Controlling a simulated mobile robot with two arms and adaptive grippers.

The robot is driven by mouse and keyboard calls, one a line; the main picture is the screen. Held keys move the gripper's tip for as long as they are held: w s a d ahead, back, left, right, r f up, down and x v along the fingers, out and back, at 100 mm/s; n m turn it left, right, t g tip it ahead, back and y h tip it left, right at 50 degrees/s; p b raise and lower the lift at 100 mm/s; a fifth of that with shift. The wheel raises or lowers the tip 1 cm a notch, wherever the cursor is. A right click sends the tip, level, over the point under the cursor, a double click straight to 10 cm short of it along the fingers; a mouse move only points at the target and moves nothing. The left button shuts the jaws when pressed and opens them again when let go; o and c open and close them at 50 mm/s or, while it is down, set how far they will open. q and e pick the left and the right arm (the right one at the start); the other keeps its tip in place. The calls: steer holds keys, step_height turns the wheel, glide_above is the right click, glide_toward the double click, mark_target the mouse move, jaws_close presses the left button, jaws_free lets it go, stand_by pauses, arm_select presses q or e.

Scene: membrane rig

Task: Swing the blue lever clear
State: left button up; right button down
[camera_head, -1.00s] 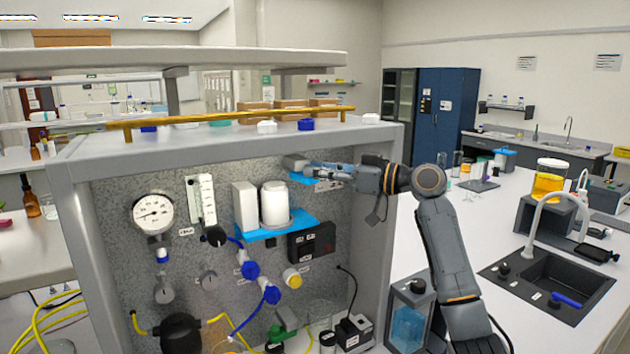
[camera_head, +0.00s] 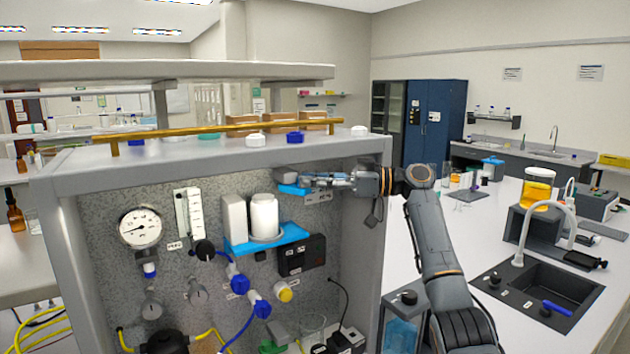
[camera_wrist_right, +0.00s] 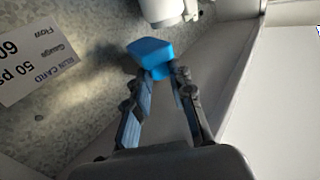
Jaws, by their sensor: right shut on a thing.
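The blue lever (camera_head: 292,189) is a small blue piece high on the right of the rig's back panel, just below a grey block. My right gripper (camera_head: 312,180) reaches in from the right under the rig's top and is shut on the blue lever. The gripper's fingers (camera_wrist_right: 161,88) also show in the wrist view, meeting at the blue end. The lever's pivot is hidden. My left gripper is not in view.
A white canister (camera_head: 264,216) stands on a blue shelf (camera_head: 262,246) left of the gripper. A run card (camera_wrist_right: 35,55) is on the panel beside it. The rig's right side wall (camera_head: 368,270) is close to my arm. A sink (camera_head: 540,290) is at the right.

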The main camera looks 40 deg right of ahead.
steer(key=shift+a+f, duration=0.1)
steer(key=shift+f, duration=0.05)
steer(key=c, duration=1.3)
jaws_free()
steer(key=shift+o, duration=0.7)
steer(key=shift+w+a, duration=0.1)
steer(key=shift+w, duration=0.1)
steer(key=v, duration=0.7)
steer(key=shift+s+d, duration=0.15)
steer(key=shift+d, duration=0.05)
